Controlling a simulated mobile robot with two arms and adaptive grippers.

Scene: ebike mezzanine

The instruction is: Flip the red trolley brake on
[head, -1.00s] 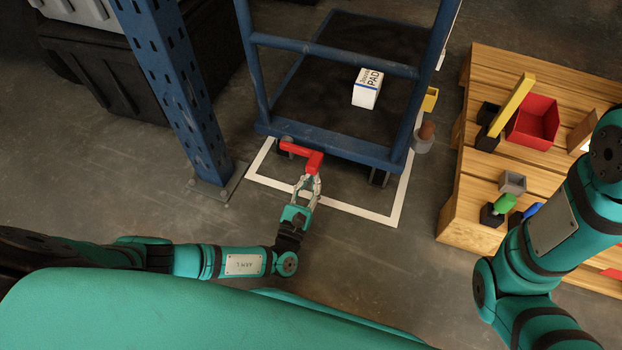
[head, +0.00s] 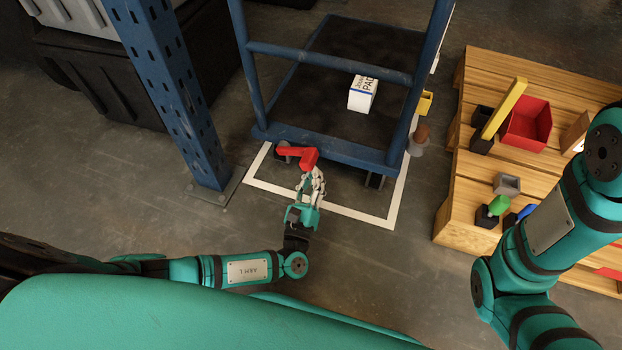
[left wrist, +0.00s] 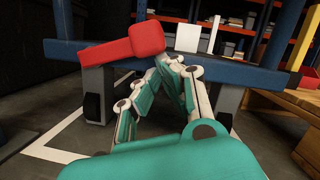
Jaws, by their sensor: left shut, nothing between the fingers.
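The red trolley brake (head: 297,155) is a bent red lever at the front left of the blue trolley (head: 330,143), low by the caster. In the left wrist view the red brake (left wrist: 125,44) shows at upper left, with its thick end near my fingertips. My left gripper (head: 312,178) is shut and empty. In the head view it is just below the right end of the lever; it also shows in the left wrist view (left wrist: 170,62), right of and beneath that end. I cannot tell whether they touch. My right gripper is out of view.
A blue post (head: 165,80) stands left of the trolley. A white box (head: 361,95) sits on the trolley deck. A wooden pallet (head: 465,200) at right holds a red bin (head: 527,122) and small parts. A white floor outline (head: 345,213) surrounds the trolley; the floor in front is clear.

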